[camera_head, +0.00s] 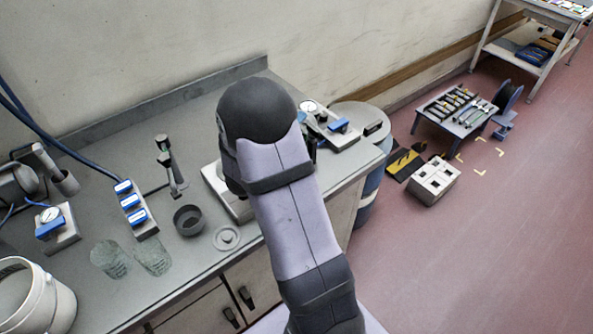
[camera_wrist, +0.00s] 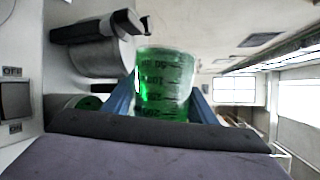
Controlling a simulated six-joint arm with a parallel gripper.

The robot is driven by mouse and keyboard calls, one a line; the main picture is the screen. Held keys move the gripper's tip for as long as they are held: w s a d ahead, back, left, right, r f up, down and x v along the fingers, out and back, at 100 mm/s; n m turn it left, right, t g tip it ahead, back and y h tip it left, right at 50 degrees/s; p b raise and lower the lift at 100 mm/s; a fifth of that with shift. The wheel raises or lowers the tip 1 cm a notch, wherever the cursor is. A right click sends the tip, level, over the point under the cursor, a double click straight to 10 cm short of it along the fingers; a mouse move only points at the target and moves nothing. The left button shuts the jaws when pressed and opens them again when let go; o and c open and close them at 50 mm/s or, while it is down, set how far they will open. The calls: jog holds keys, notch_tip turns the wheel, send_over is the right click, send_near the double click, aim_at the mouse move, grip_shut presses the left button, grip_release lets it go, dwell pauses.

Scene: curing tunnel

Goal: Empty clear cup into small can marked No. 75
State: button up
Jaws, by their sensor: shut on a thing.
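My gripper (camera_wrist: 163,98) shows in the wrist view with a blue finger on each side of a clear cup (camera_wrist: 165,72). It is shut on this cup. The cup has dark graduation marks and green contents, and I cannot tell its tilt. In the head view my arm hides the gripper and this cup. A small dark open can (camera_head: 188,221) stands on the bench left of my arm in the head view; no number is readable on it. Behind the left finger in the wrist view is a round dark-rimmed thing with green in it (camera_wrist: 89,102), partly hidden.
Two other clear cups, one (camera_head: 110,260) and another (camera_head: 153,256), stand on the bench. A pale round disc (camera_head: 227,238) lies near the front edge. A white bucket (camera_head: 40,296) is at left. A blue-buttoned strip (camera_head: 136,208) and a small stand (camera_head: 171,167) are behind.

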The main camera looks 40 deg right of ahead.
jog(key=shift+s+r+m+b, duration=0.1)
jog(key=shift+s+m+b, duration=0.25)
jog(key=shift+b, duration=1)
jog(key=shift+r+m+b, duration=0.1)
jog(key=shift+m+b, duration=0.15)
jog(key=shift+b, duration=0.35)
jog(key=shift+f+t+h+b, duration=0.2)
jog(key=shift+t+h+b, duration=0.15)
jog(key=shift+b, duration=0.55)
